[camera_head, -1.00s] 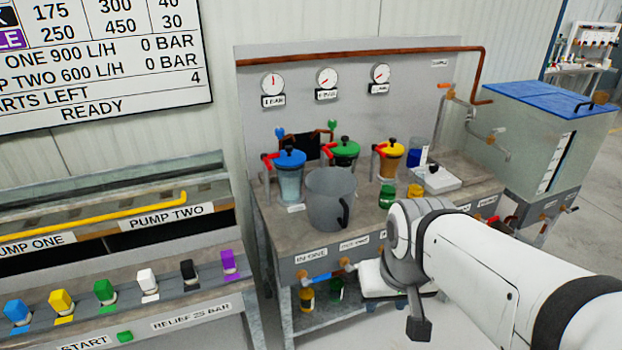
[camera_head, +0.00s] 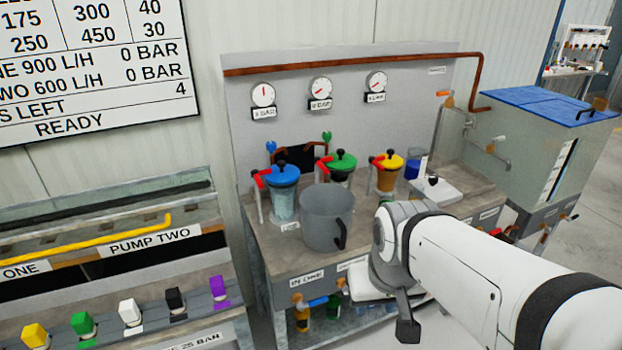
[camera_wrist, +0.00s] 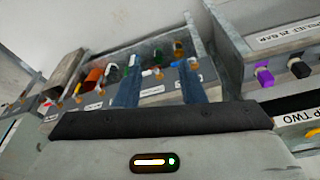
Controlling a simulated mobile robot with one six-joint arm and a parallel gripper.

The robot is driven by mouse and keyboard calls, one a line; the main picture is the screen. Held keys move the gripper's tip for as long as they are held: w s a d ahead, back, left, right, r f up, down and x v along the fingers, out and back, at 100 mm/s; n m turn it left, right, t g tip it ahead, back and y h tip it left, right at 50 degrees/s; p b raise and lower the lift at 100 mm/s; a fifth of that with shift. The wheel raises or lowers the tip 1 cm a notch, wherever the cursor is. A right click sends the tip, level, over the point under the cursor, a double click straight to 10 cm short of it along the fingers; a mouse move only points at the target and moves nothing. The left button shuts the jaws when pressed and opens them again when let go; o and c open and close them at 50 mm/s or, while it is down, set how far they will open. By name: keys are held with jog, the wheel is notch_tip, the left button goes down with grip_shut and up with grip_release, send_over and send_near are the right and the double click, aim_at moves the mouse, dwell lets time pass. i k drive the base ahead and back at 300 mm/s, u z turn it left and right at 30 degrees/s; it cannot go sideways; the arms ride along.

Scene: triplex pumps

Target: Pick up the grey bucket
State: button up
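The grey bucket (camera_head: 322,222) stands upright on the bench top, near its front edge, with its dark handle facing front right in the head view. My gripper shows in the wrist view (camera_wrist: 160,78) with two bluish fingers apart and nothing seen between them. In the head view my arm comes in from the right, and its wrist end is in front of and to the right of the bucket, apart from it in the picture. I cannot make out the bucket in the wrist view.
Pots with blue (camera_head: 283,176), green (camera_head: 341,162) and yellow (camera_head: 389,163) lids stand behind the bucket. A white tray (camera_head: 437,192) is to the right. A button console (camera_head: 130,312) is at left, a blue-lidded tank (camera_head: 545,140) at right.

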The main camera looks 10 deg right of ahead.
aim_at(325, 210)
jog(key=i, duration=0.25)
jog(key=z, duration=0.4)
jog(key=k, duration=1.65)
jog(key=u, duration=0.75)
jog(key=i, duration=1.5)
jog(key=u, duration=0.05)
